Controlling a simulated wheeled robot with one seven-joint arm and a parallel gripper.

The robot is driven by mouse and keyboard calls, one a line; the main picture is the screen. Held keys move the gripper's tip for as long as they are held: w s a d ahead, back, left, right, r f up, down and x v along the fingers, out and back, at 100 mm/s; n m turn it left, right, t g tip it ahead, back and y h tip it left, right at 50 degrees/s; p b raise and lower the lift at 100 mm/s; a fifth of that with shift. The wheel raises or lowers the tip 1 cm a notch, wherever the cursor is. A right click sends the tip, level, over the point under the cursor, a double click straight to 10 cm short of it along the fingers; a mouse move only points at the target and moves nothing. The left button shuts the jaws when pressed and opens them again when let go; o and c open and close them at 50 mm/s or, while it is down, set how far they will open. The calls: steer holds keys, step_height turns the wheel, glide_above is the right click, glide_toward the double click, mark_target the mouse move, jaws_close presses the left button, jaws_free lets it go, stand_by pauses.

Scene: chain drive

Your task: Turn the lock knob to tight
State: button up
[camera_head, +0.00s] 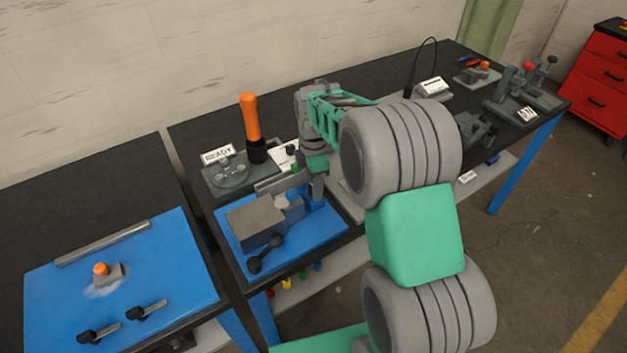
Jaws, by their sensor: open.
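My gripper (317,192) points down over the right part of a blue mat (297,262) on the dark bench. Its fingers stand beside a grey block fixture (253,222); I cannot tell whether they touch anything. The gap between the fingers is hard to see, and no held object shows. A small black knob (291,150) shows just behind the gripper, near a white card. I cannot tell whether this is the lock knob, or which way it is set. My arm hides the bench to the right of the gripper.
A dark double-ended handle (266,254) lies at the mat's front. An orange-handled tool (250,122) stands upright behind the fixture, close to a READY sign (217,155). A second bench with a blue mat (180,260) is at left. Fixtures (527,88) stand at far right.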

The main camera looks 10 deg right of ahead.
jaws_close()
stand_by(0.6)
